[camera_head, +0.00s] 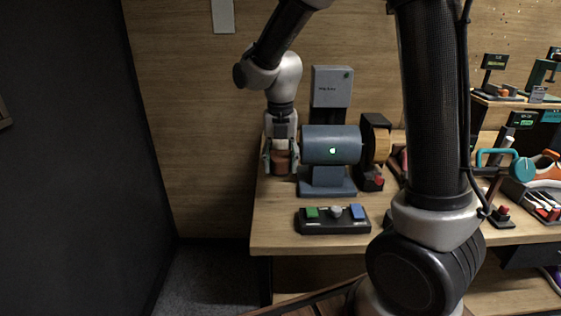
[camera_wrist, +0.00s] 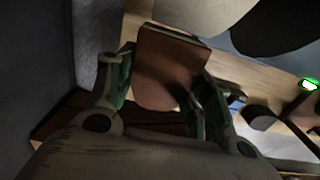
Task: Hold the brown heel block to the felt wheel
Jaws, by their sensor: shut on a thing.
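My gripper (camera_head: 281,160) is shut on the brown heel block (camera_head: 281,163), at the left end of a blue-grey bench motor (camera_head: 332,145). In the wrist view the block (camera_wrist: 168,68) sits between the green fingers (camera_wrist: 160,92), its flat end facing the top of the picture. A pale rounded shape, which looks like the felt wheel (camera_wrist: 205,12), is close above the block's end in the wrist view. I cannot tell whether they touch. In the head view my gripper and arm hide most of that wheel.
A control box (camera_head: 333,219) with green and blue buttons stands in front of the motor. A tan wheel (camera_head: 384,145) is at the motor's right end, with a red button (camera_head: 377,182) below. A grey box (camera_head: 331,87) rises behind. The table's left edge is near my gripper.

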